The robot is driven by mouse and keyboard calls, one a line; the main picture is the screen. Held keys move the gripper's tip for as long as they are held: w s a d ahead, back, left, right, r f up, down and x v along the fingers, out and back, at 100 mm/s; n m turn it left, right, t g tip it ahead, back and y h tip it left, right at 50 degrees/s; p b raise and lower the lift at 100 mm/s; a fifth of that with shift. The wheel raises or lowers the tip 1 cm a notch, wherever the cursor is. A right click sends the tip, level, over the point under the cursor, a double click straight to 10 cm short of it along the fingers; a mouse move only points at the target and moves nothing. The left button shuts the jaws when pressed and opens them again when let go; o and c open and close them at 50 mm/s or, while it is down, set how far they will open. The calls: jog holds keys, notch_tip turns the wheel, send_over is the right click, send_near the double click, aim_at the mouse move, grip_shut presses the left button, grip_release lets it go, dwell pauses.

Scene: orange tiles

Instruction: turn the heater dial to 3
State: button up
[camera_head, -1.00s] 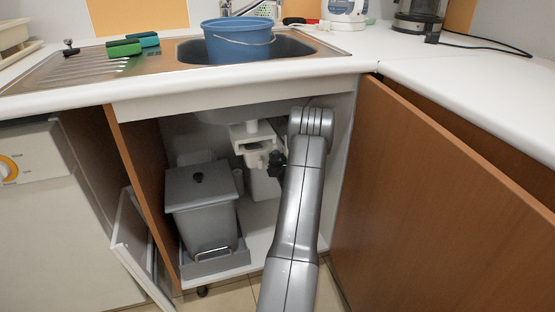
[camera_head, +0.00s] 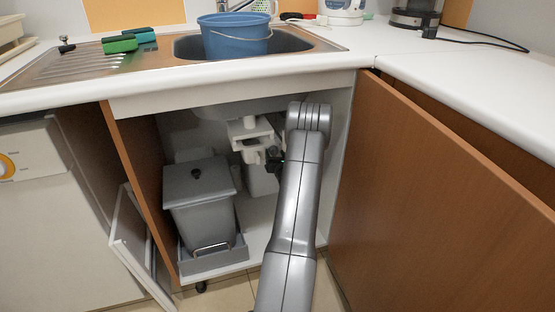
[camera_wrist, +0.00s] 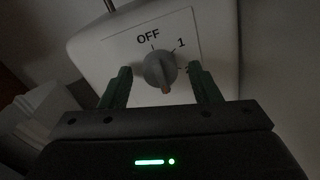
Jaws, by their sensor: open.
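The heater dial (camera_wrist: 160,68) is a round grey knob on a white plate in the wrist view. "OFF" is printed above it and "1" at its upper right; other marks are hidden or too dark to read. A reddish mark shows at the knob's lower edge, pointing down. My gripper (camera_wrist: 162,87) is open, with one dark green finger on each side of the knob; I cannot tell whether they touch it. In the head view my gripper (camera_head: 274,160) is a small dark shape before the white heater (camera_head: 262,181) under the sink, and the dial is hidden.
My arm reaches into the open cabinet, close to its right wall. A grey lidded bin (camera_head: 203,212) stands inside at the left. The open brown door (camera_head: 425,200) is at the right. A blue bucket (camera_head: 235,38) sits in the sink above.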

jog(key=p+v, duration=0.4)
jog(key=v, duration=0.9)
jog(key=shift+s, duration=0.35)
jog(key=b+x, duration=0.4)
jog(key=x, duration=1)
jog(key=shift+d, duration=0.1)
jog(key=shift+s, duration=0.1)
